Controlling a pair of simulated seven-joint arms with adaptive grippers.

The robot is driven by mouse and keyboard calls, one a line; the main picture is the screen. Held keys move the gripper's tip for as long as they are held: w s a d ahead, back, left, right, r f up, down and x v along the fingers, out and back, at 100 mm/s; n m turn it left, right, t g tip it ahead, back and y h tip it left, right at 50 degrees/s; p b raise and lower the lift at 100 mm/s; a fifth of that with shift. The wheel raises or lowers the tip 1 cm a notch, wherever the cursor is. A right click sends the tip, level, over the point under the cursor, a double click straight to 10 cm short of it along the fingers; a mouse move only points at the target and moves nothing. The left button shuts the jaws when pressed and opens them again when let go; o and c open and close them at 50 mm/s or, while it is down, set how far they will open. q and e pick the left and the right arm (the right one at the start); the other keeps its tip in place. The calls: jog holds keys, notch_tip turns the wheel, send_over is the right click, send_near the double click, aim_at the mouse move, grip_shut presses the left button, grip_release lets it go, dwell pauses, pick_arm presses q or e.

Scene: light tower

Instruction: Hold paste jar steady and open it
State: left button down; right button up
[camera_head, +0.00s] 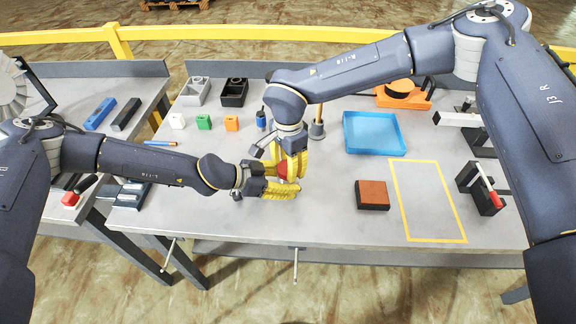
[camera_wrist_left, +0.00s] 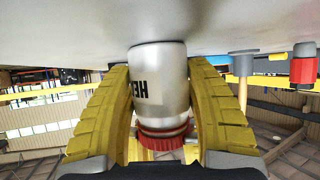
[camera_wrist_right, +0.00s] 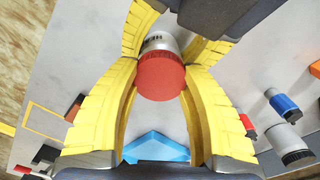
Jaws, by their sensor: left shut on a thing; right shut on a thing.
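The paste jar has a silvery white body (camera_wrist_left: 158,85) with dark lettering and a red lid (camera_wrist_right: 160,78). It stands upright on the grey table; in the head view only a bit of red lid (camera_head: 284,171) shows between the yellow fingers. My left gripper (camera_head: 280,190) comes in low from the left and is shut on the jar's body, one finger on each side. My right gripper (camera_head: 291,172) reaches down from above and is shut on the red lid. The lid sits on the body. Most of the jar is hidden in the head view.
A blue tray (camera_head: 374,134), a brown block (camera_head: 371,195) and a yellow outlined rectangle (camera_head: 428,202) lie to the right. Green (camera_head: 204,122) and orange (camera_head: 231,124) blocks stand behind left. The front table strip is clear.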

jog(key=n, duration=1)
jog(key=shift+r, duration=0.4)
jog(key=shift+r, duration=0.7)
dwell(0.5)
jog(key=shift+r, duration=2.05)
pick_arm(q)
jog(key=shift+c, duration=2.3)
grip_release()
